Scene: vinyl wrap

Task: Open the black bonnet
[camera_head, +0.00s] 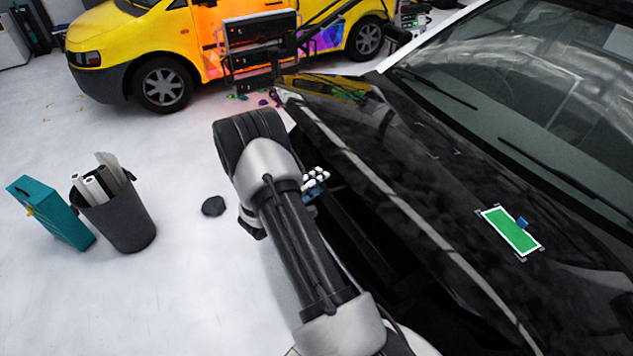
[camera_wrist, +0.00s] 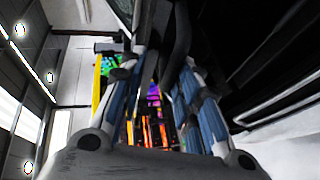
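The black bonnet (camera_head: 430,185) fills the right of the head view. A dark gap shows under its near edge, so it looks raised at that side. My gripper (camera_head: 316,184) is at this edge, partly hidden behind my arm; its white and blue finger parts show beside the gap. In the wrist view, the two blue-and-grey fingers of my gripper (camera_wrist: 160,80) stand apart, with colored shapes visible between them. A dark surface, probably the bonnet's underside (camera_wrist: 265,55), is at the upper right there. I cannot tell whether the fingers touch the bonnet.
A green card (camera_head: 511,232) lies on the bonnet. A dark bin with rolls (camera_head: 125,220) and a teal box (camera_head: 52,212) stand at the left. The white floor between them and my arm is mostly free.

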